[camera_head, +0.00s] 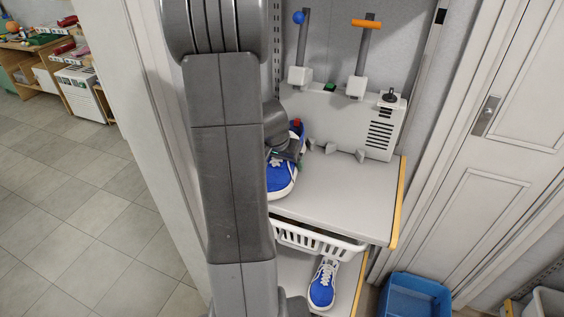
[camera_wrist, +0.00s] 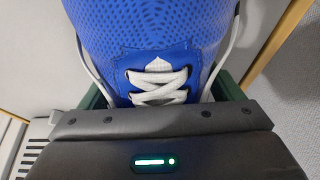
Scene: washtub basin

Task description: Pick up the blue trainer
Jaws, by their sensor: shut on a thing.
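A blue trainer (camera_head: 281,181) with white laces and a white sole shows at the left side of the upper shelf in the head view, partly hidden by my arm. My gripper (camera_head: 286,148) is shut on it. In the wrist view the same trainer (camera_wrist: 150,32) fills the upper middle, and the green fingers of my gripper (camera_wrist: 162,92) press in on both its sides near the laces. I cannot tell whether its sole touches the shelf. A second blue trainer (camera_head: 322,287) sits on the lower shelf.
The grey upper shelf (camera_head: 345,204) has clear room to the right. A light box with two upright levers (camera_head: 352,122) stands behind. A white basket (camera_head: 318,242) is below, and a blue tub (camera_head: 414,296) is on the floor. A door (camera_head: 495,140) is on the right.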

